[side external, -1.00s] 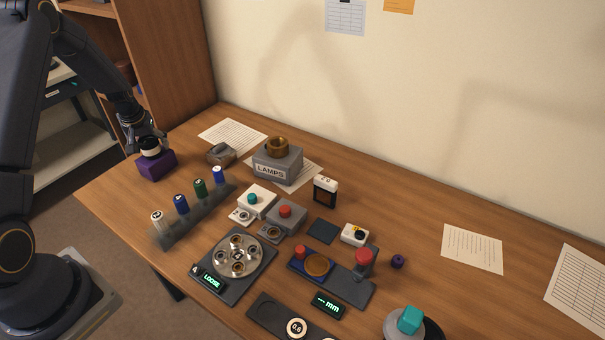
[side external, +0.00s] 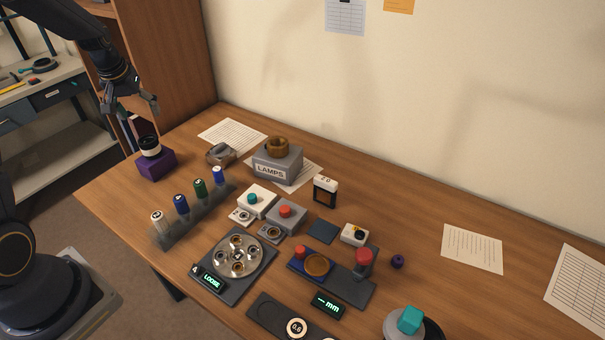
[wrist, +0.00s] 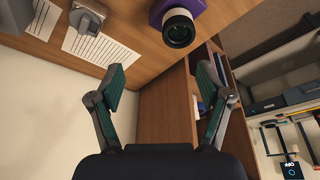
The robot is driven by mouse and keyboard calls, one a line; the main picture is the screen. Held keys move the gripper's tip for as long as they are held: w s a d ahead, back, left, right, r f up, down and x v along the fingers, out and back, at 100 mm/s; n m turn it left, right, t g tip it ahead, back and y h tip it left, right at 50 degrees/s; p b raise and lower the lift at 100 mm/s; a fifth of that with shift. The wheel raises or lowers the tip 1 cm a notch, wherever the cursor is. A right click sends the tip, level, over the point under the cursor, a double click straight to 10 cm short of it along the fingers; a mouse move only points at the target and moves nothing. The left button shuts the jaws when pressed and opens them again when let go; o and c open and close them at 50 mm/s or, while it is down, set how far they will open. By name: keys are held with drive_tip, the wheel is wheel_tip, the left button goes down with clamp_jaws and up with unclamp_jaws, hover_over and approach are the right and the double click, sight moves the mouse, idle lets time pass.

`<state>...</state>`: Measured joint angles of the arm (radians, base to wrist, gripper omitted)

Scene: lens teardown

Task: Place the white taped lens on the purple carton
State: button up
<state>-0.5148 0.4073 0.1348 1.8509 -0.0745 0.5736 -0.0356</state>
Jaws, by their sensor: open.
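The white taped lens (side external: 149,146) stands upright on top of the purple carton (side external: 156,165) at the left end of the table. It is a short black cylinder with a white band. In the wrist view the lens (wrist: 179,28) shows its dark glass, with part of the purple carton (wrist: 160,9) behind it at the top edge. My gripper (side external: 133,108) is above the lens and apart from it. Its fingers are spread and empty, as the wrist view of the gripper (wrist: 165,78) also shows.
A grey box labelled LAMPS (side external: 277,164) and a small grey-brown block (side external: 220,154) stand right of the carton. A rack (side external: 195,216) of several coloured-cap cylinders lies in front. A wooden shelf (side external: 165,60) rises behind. The table's left edge is close to the carton.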

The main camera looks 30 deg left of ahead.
drive_tip(key=s+d+r+m+t, duration=0.1)
drive_tip(key=s+d+r+m, duration=0.1)
drive_tip(key=d+r, duration=0.75)
drive_tip(key=s+d+r+m+t+h, duration=0.1)
drive_tip(key=s+d+m, duration=0.5)
drive_tip(key=s+d, duration=0.9)
drive_tip(key=d+r+h, duration=0.1)
drive_tip(key=d+r, duration=0.1)
drive_tip(key=d, duration=0.1)
drive_tip(key=shift+s+t, duration=0.4)
